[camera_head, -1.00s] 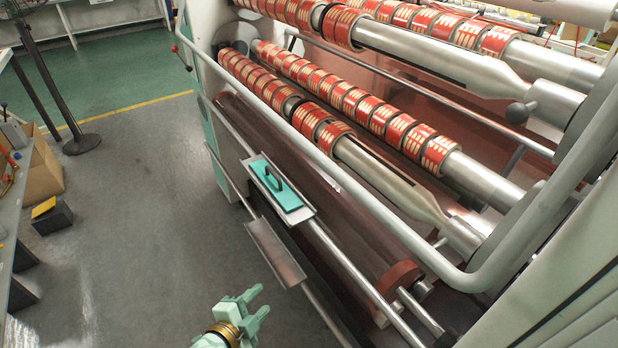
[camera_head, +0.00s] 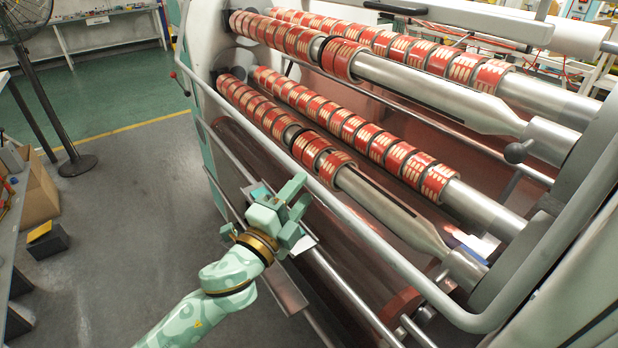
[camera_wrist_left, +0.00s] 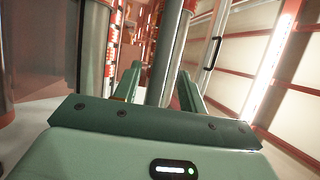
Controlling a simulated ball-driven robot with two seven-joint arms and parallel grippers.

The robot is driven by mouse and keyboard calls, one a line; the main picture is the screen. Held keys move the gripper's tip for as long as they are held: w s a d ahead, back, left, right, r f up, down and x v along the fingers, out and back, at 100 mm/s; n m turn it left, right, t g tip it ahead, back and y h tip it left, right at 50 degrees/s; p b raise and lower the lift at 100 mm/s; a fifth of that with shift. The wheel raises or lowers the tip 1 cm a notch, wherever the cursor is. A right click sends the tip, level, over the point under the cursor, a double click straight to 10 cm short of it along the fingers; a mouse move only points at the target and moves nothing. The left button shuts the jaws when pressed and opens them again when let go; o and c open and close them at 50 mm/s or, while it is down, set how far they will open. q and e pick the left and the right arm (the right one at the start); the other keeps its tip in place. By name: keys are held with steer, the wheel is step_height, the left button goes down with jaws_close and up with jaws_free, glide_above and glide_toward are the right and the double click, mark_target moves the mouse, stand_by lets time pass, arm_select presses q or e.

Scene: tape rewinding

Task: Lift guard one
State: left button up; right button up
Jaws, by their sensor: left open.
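The guard appears to be the long bent grey bar (camera_head: 402,266) across the machine's front, running from upper left to lower right. My left gripper (camera_head: 302,194) is open beside the bar's middle stretch. In the left wrist view a grey bar (camera_wrist_left: 166,50) shows between the open fingers. I cannot tell whether the fingers touch it. My right gripper is not in view.
Red-banded rollers (camera_head: 335,115) lie behind the bar. A teal block on a narrow plate is mostly hidden behind my left gripper. A fan stand (camera_head: 77,165) and a side table (camera_head: 10,235) stand at the left. Grey floor between is free.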

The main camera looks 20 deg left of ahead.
mark_target(310, 182)
arm_select(q)
steer(key=x, duration=0.2)
steer(key=shift+w+d, duration=0.1)
steer(key=shift+w, duration=0.3)
steer(key=shift+w+d+r, duration=0.15)
steer(key=shift+w, duration=0.3)
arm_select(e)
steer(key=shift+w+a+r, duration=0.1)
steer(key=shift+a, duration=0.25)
arm_select(q)
steer(key=shift+c, duration=0.2)
